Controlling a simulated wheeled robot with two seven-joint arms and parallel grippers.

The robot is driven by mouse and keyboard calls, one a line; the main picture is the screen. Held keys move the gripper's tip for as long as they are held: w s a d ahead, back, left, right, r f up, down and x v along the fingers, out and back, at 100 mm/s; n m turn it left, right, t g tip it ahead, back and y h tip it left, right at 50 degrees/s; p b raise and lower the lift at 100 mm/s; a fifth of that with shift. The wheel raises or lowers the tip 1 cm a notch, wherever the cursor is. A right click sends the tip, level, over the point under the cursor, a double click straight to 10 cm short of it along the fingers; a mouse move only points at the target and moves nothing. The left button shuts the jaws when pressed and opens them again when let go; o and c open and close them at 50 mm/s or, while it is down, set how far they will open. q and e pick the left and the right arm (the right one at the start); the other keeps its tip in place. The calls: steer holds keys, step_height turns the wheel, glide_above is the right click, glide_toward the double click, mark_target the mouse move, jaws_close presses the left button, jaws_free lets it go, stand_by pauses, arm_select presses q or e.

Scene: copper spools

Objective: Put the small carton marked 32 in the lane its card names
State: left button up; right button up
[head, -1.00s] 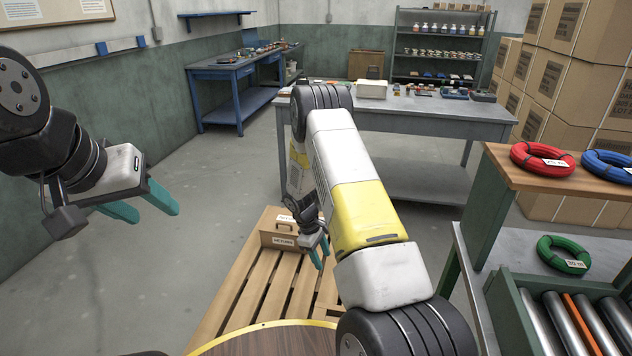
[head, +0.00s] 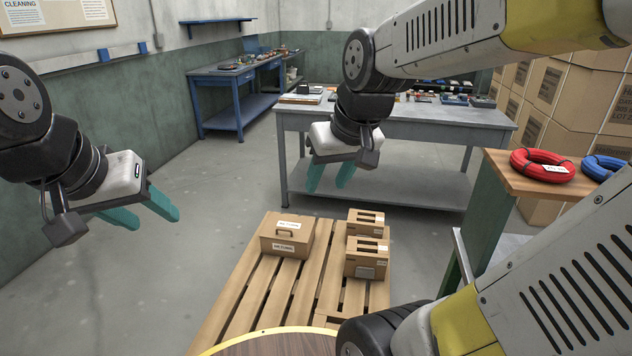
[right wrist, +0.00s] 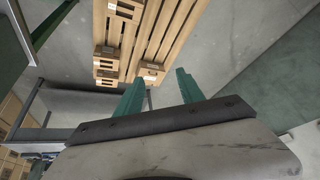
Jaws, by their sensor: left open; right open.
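Two small brown cartons, one behind the other (head: 366,217) (head: 366,262), stand on the right side of a wooden pallet (head: 262,300). A wider carton with a handle and white label (head: 287,240) stands at the pallet's back left. No marking 32 can be read. My right gripper (head: 331,180) is open and empty, above and behind the cartons in the head view. It also shows in the right wrist view (right wrist: 160,84), apart from the cartons there. My left gripper (head: 150,214) is open and empty over bare floor at left. No lane card is readable.
A grey workbench (head: 420,125) stands behind the pallet. A wooden-topped stand with a red coil (head: 542,166) and a blue coil (head: 604,168) is at right. A round wooden top (head: 275,343) is at the front. The floor left of the pallet is clear.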

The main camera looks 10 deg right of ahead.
steer(key=s+a+r+m+t, duration=0.1)
steer(key=s, duration=0.5)
steer(key=shift+a+r+y, duration=0.15)
steer(key=shift+r+y, duration=0.1)
steer(key=shift+y, duration=0.05)
stand_by(0.8)
